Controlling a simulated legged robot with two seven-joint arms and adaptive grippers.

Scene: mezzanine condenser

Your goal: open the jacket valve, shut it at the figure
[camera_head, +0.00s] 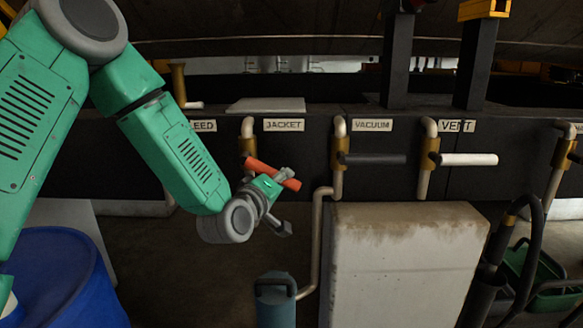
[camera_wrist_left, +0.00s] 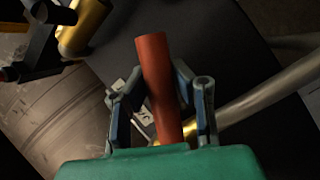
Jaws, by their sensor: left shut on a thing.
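The jacket valve has a red-orange lever handle (camera_head: 262,168) on a brass body (camera_head: 248,146), beside the JACKET label (camera_head: 284,125) on the dark panel. The lever slants down to the right. My left gripper (camera_head: 282,178) is shut on the lever near its outer end, partly hiding it. In the left wrist view the red lever (camera_wrist_left: 154,70) runs between the two fingers of my left gripper (camera_wrist_left: 160,95). No readable figure or gauge face shows in either view. My right gripper is out of view.
To the right are the vacuum valve's black lever (camera_head: 375,159) and the vent valve's white lever (camera_head: 468,159), both level. Below stand a pale block (camera_head: 400,262), a teal canister (camera_head: 275,302) and a bent pipe (camera_head: 316,240). A blue barrel (camera_head: 62,275) is lower left.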

